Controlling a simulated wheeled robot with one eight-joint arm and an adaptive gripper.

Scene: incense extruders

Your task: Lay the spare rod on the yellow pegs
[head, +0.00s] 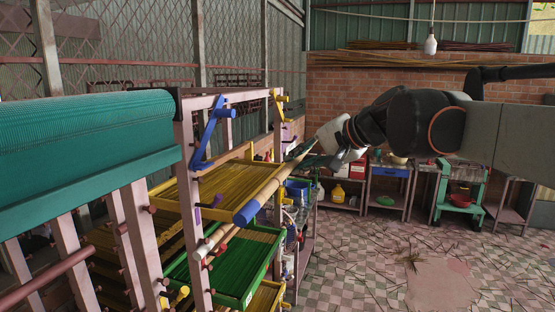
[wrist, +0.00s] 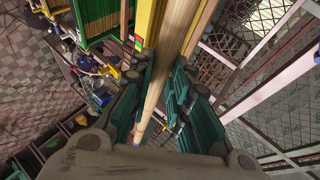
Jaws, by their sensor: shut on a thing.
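The spare rod (head: 268,189) is a long tan rod with a blue end. It slants in front of the rack, blue end toward the lower left. My gripper (head: 312,153) is shut on it near its upper right part. In the wrist view the rod (wrist: 172,62) runs between the dark green finger pads of my gripper (wrist: 158,100). Yellow pegs (head: 282,98) show high on the rack's far right post, above and left of my gripper. Another yellow peg (head: 180,296) shows low on the near post. The held rod is apart from both.
The pink rack (head: 196,185) also carries blue brackets (head: 211,130), red pegs and purple pegs. A yellow-rimmed tray (head: 188,205) and a green tray (head: 276,250) jut out close beneath the rod. A teal roller (head: 85,135) fills the left. The floor at right is open.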

